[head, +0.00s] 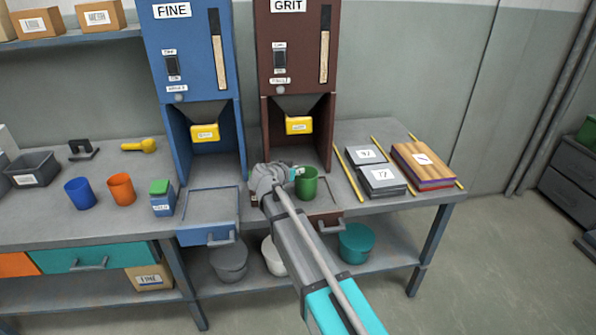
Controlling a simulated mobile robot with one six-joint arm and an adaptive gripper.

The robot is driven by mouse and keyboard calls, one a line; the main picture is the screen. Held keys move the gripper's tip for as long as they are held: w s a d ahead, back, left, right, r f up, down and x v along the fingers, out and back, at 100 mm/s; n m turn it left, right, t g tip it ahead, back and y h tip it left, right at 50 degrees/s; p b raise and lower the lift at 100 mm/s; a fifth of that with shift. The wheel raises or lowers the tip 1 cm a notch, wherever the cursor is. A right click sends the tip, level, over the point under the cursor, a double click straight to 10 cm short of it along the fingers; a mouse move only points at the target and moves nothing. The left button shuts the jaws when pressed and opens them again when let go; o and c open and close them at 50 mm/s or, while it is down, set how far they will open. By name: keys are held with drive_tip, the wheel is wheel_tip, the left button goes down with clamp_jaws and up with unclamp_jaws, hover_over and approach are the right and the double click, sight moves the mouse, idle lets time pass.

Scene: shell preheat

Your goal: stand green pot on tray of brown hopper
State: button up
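The green pot (308,187) is upright in front of the brown hopper (289,45), at the hopper's tray area below its yellow spout flap. I cannot tell whether its base touches the tray or is held just above it. My gripper (297,172) is at the pot's left side, by its rim. My own wrist and arm hide the fingers and most of the tray, so I cannot tell whether the fingers are closed on the pot.
The blue hopper (191,45) stands to the left, its tray empty. Blue (79,193) and orange (121,189) pots stand further left. Labelled grey plates (380,180) and wooden boards (424,163) lie to the right. The brown drawer (326,220) is below.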

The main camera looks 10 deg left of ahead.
drive_tip(key=shift+o, duration=1.1)
drive_tip(key=shift+r, duration=0.15)
drive_tip(key=shift+s+r, duration=0.1)
drive_tip(key=p+v, duration=0.5)
drive_tip(key=v, duration=0.6)
drive_tip(key=shift+s+a, duration=0.2)
drive_tip(key=shift+s, duration=0.15)
